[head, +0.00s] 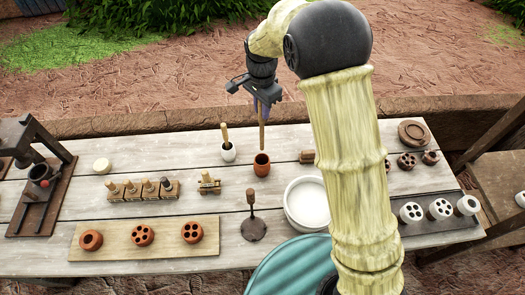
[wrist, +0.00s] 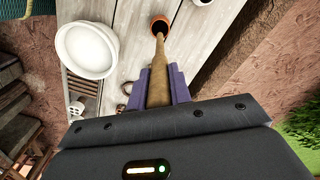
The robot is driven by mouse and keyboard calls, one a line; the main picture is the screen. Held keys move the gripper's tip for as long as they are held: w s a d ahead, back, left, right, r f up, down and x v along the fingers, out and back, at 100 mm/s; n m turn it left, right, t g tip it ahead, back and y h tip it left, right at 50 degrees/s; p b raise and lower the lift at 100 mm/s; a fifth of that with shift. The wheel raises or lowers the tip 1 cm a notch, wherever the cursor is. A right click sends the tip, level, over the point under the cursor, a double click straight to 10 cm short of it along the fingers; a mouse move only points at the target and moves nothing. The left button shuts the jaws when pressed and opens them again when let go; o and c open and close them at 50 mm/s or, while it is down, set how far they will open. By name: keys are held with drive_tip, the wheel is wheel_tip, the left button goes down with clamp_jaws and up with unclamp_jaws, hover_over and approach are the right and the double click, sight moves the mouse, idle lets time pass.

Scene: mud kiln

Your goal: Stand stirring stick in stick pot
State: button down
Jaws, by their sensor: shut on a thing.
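My gripper (head: 262,104) has purple fingers and is shut on a brown wooden stirring stick (head: 262,133). The stick hangs upright below the fingers. A small terracotta pot (head: 262,166), which looks like the stick pot, stands on the table directly under it. In the wrist view the stick (wrist: 158,70) runs from between the fingers (wrist: 160,85) toward the dark mouth of the terracotta pot (wrist: 155,19). Its lower tip is at or just above the mouth; I cannot tell whether it is inside the rim.
A white basin (head: 305,205) is at right front, and a round dark tool with an upright handle (head: 253,228) is in front. Stamps on a block (head: 145,192) are at left.

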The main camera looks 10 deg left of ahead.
sight(262, 140)
wheel_tip(262, 140, down, 12)
drive_tip(key=p, duration=0.3)
drive_tip(key=shift+r, duration=0.15)
drive_tip(key=shift+f+p, duration=0.8)
drive_tip(key=shift+f, duration=1)
drive_tip(key=shift+f, duration=0.2)
drive_tip(key=c, duration=1.3)
unclamp_jaws()
drive_tip(key=shift+r, duration=0.1)
